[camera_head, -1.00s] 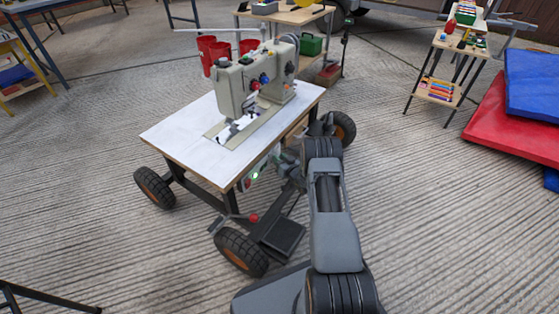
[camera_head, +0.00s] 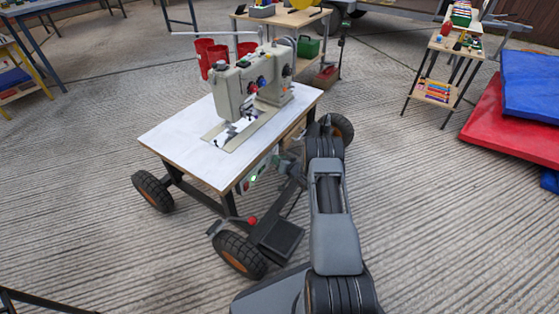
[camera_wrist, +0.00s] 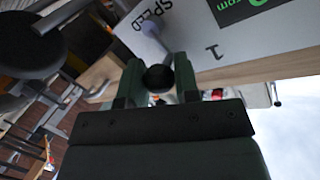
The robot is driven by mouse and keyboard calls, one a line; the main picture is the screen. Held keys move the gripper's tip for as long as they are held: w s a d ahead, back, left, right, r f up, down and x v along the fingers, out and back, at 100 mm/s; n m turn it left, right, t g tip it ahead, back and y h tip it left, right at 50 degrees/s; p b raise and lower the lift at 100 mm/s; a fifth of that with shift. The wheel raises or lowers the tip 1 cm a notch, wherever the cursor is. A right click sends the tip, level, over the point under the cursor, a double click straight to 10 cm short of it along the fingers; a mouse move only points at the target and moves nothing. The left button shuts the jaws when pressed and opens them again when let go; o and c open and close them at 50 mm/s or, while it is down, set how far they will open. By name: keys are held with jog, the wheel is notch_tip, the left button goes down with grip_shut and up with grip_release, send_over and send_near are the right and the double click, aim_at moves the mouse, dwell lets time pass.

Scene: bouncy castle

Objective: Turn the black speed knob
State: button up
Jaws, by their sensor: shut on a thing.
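The black speed knob (camera_wrist: 158,78) shows in the wrist view as a dark round end between the two green fingers of my gripper (camera_wrist: 155,80). The fingers are shut on it, one on each side. It stands at a white panel (camera_wrist: 245,48) that bears the word "SPEED" and a "1"; part of the panel and knob is hidden by the fingers. In the head view, the control box (camera_head: 255,180) hangs under the front edge of the sewing table. My gripper and the knob cannot be made out there, behind my arm.
A sewing machine (camera_head: 245,88) stands on the white wheeled table (camera_head: 185,135), close to my arm. A red ball-ended lever (camera_head: 251,220) and a black pedal (camera_head: 280,240) are low beside the front wheel (camera_head: 240,253). Open floor lies to the right, before the mats (camera_head: 510,125).

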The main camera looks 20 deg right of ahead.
jog(key=o, duration=0.9)
jog(key=p+v, duration=0.5)
jog(key=v, duration=0.8)
jog(key=shift+s+r, duration=0.1)
jog(key=shift+s, duration=0.3)
